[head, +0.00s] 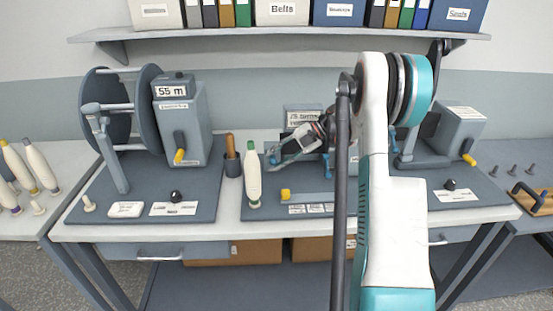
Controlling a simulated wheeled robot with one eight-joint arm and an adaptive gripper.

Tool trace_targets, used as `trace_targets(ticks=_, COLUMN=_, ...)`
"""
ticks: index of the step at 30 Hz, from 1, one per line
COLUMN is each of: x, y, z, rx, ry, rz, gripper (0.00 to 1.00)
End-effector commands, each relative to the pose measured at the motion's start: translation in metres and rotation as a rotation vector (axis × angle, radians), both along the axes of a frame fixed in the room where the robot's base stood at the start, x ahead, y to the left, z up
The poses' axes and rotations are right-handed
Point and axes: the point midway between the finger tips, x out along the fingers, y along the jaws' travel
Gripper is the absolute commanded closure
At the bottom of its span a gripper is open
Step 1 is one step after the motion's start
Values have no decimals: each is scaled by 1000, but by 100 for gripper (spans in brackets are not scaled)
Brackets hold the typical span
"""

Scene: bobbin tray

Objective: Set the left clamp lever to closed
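Two small blue lever-like parts show in the head view, one left of my raised arm (327,166) and one right of it (393,140). I cannot tell for sure which part is the left clamp lever, or whether it stands open or closed. My arm hides part of the middle station.
Another cranked box (460,130) stands at right.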

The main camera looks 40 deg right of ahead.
Motion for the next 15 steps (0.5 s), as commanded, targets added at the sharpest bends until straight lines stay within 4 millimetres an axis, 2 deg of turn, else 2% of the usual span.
trace_targets(ticks=15, x=-34, y=-70, z=54, rx=0, ry=0, rz=-3, gripper=67)
